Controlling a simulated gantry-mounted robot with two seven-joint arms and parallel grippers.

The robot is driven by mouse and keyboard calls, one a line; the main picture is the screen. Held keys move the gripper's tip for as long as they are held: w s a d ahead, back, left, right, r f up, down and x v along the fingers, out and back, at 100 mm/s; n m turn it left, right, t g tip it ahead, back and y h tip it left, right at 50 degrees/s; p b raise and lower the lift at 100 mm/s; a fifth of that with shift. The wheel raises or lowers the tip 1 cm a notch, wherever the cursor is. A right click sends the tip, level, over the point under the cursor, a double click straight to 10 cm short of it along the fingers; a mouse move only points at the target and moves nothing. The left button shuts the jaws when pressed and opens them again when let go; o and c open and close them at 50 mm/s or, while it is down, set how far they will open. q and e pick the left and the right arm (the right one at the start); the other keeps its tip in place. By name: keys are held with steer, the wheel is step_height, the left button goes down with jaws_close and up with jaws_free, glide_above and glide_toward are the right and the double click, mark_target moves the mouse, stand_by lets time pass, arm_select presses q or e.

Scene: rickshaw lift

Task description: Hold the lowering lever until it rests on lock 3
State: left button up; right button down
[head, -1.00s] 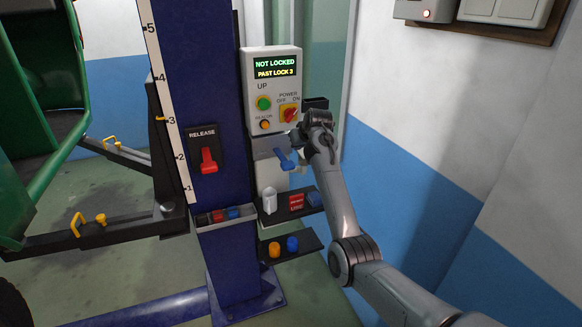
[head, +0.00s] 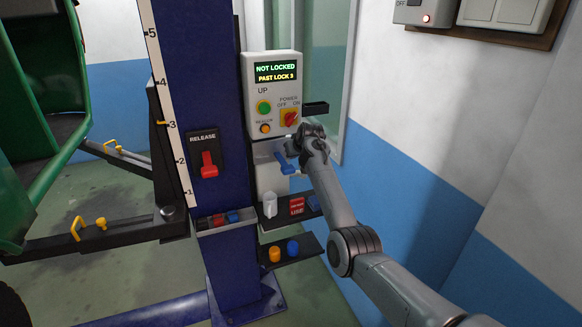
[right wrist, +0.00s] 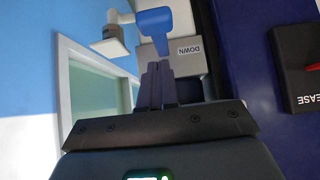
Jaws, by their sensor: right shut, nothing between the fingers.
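The blue lowering lever (head: 286,162) sticks out from a grey box below the control panel. It slants downward in the head view. The right wrist view shows the lever (right wrist: 158,22) against the grey box marked DOWN (right wrist: 188,52). My right gripper (right wrist: 158,70) is shut with nothing between its fingers. Its fingertips are close to the lever's lower end in that view; I cannot tell whether they touch. The panel display (head: 276,72) reads NOT LOCKED, PAST LOCK 3. A yellow pointer (head: 161,122) stands near 3 on the post's scale. My left gripper is out of view.
The red RELEASE handle (head: 209,163) is on the blue post (head: 218,265). The panel has a green UP button (head: 264,107) and a red power switch (head: 290,118). Small shelves (head: 292,250) with loose items stick out below the lever. A wall is to the right.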

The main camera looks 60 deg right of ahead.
mark_target(288, 169)
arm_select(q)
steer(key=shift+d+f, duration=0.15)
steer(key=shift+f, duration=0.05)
arm_select(e)
steer(key=shift+w+d+f, duration=0.25)
steer(key=shift+w+f, duration=0.1)
steer(key=shift+f, duration=0.75)
steer(key=shift+w+d+f, duration=0.2)
steer(key=shift+w+f, duration=0.15)
steer(key=shift+f, duration=0.75)
steer(key=shift+w+d+f, duration=0.25)
steer(key=shift+w+f, duration=0.1)
steer(key=shift+f, duration=0.75)
